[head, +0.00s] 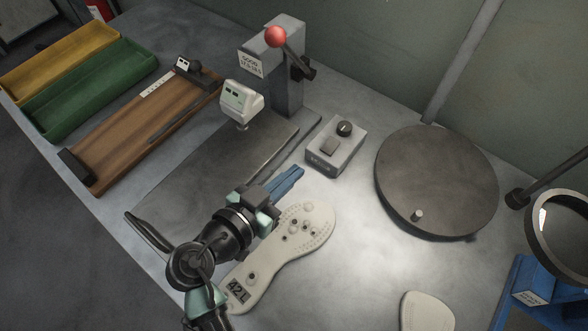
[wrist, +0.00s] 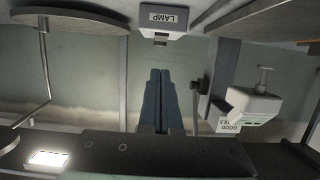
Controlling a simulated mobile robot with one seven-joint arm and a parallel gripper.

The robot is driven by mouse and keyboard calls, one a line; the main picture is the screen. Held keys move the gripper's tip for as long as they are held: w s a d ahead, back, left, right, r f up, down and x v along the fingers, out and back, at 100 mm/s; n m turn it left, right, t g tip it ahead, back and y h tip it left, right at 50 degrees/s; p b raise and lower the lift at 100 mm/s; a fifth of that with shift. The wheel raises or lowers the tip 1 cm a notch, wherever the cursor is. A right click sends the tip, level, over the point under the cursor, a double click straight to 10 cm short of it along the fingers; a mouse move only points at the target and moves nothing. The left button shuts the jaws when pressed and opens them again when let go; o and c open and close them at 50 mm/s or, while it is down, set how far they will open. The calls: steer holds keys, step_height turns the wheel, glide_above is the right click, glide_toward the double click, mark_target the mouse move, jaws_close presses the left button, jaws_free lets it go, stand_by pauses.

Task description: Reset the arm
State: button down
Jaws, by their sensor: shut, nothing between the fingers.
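My gripper (head: 287,182) has blue fingers and is shut with nothing between them. In the head view it hangs above the bench between the grey press base and the sole mould, pointing up and to the right. The fingers also show in the wrist view (wrist: 157,98), lying side by side. The pale sole mould (head: 268,262), marked 42L, lies partly beneath my arm, which hides part of its left edge. The round dark turntable (head: 437,175) with a small peg stands to the right.
A press with a red-knobbed lever (head: 285,75) stands at the back. A lamp control box (head: 335,147) sits near the gripper. A wooden board (head: 140,130), green tray (head: 90,90) and yellow tray (head: 60,62) are left. A ring magnifier (head: 562,235) is right.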

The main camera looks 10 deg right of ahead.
stand_by(0.3)
steer(key=w+a+r+n+t+y, duration=0.1)
steer(key=w+r+n+t+y, duration=0.25)
steer(key=r, duration=0.95)
steer(key=w+a+r+t+y, duration=0.15)
steer(key=w+r+t, duration=0.35)
steer(key=r, duration=0.9)
steer(key=s+r+n+t+y, duration=0.2)
steer(key=s+r+t, duration=0.2)
steer(key=r, duration=1)
steer(key=s+a+r+n+t+y+p, duration=0.1)
steer(key=s+r+n+t+y, duration=0.2)
steer(key=s+r, duration=0.5)
step_height(320, 180, up, 6)
steer(key=shift+s+r+t, duration=0.1)
steer(key=shift+s+t, duration=0.25)
steer(key=shift+t, duration=0.4)
steer(key=shift+a+n, duration=0.1)
steer(key=shift+n, duration=0.15)
